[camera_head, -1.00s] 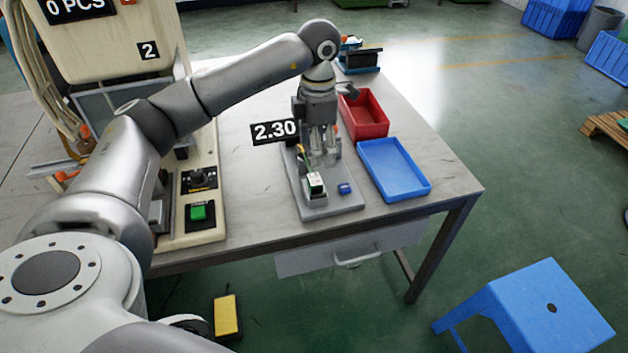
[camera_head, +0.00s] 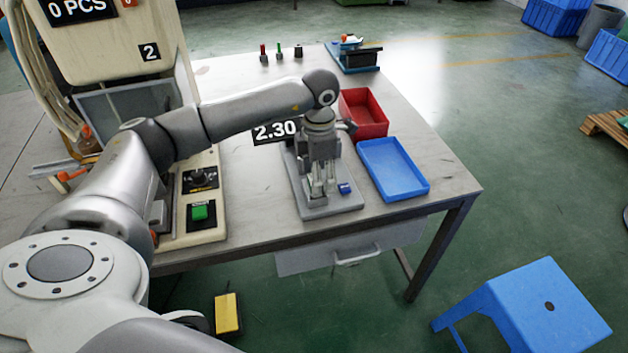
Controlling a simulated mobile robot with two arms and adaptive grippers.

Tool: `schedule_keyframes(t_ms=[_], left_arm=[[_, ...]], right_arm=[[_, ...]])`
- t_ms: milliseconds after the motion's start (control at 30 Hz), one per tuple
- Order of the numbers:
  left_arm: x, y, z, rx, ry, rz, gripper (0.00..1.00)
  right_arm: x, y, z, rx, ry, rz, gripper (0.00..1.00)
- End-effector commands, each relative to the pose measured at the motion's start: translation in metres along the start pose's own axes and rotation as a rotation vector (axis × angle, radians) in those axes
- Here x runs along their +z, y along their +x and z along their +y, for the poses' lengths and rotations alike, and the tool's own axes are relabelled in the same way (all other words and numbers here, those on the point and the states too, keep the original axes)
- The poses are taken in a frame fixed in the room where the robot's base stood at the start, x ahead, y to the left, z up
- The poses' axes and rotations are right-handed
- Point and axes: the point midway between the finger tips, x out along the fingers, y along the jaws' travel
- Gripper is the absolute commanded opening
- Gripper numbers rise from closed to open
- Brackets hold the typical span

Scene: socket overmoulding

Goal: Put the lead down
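My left gripper (camera_head: 321,190) points down over the grey test fixture (camera_head: 333,207), its fingertips low near the fixture's front part. The gripper covers that part, and I cannot tell whether its fingers are open or shut. I cannot make out the lead; it may be hidden behind the fingers. The fixture has a small blue button (camera_head: 345,188) to the right of the fingers and a black display (camera_head: 275,131) reading 2.30. My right gripper is not in view.
To the right are a blue tray (camera_head: 424,190) and a red bin (camera_head: 379,130), both empty-looking. The machine with a green button (camera_head: 200,212) stands left. A blue and black device (camera_head: 354,57) and three small coloured items stand at the back. The table's front right is bare.

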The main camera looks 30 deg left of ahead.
Motion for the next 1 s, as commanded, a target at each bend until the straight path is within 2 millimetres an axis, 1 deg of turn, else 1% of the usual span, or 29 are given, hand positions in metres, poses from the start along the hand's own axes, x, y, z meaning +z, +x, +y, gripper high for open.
schedule_keyframes(t_ms=[33, 267, 300, 333, 367, 567, 733, 867, 967, 1000], left_arm=[[0.000, 0.000, 0.000, 0.000, 0.000, 0.000, 0.51], [0.000, 0.000, 0.000, -0.001, 0.000, 0.001, 0.22], [0.000, 0.001, 0.000, -0.001, 0.000, 0.001, 0.19], [0.000, 0.001, 0.000, -0.001, 0.000, 0.001, 0.19], [0.000, 0.001, 0.000, -0.001, 0.000, 0.002, 0.15], [-0.001, 0.001, -0.001, -0.002, 0.000, 0.003, 0.15], [-0.001, -0.007, 0.000, -0.002, 0.000, 0.003, 0.15], [0.000, -0.021, 0.000, -0.001, 0.000, 0.001, 0.15], [0.000, -0.037, 0.000, 0.000, 0.000, -0.001, 0.15], [0.002, -0.043, -0.005, -0.001, 0.004, -0.001, 0.15]], right_arm=[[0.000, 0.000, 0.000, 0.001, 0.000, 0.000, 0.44], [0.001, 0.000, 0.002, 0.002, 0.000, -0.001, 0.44], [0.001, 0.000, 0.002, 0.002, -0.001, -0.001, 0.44], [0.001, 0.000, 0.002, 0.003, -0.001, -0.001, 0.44], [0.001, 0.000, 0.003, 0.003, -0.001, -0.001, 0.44], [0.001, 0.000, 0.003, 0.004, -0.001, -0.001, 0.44], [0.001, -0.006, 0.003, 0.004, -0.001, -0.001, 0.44], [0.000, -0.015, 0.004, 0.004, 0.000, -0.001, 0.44], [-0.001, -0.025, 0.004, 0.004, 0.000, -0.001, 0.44], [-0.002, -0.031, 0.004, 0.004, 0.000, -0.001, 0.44]])
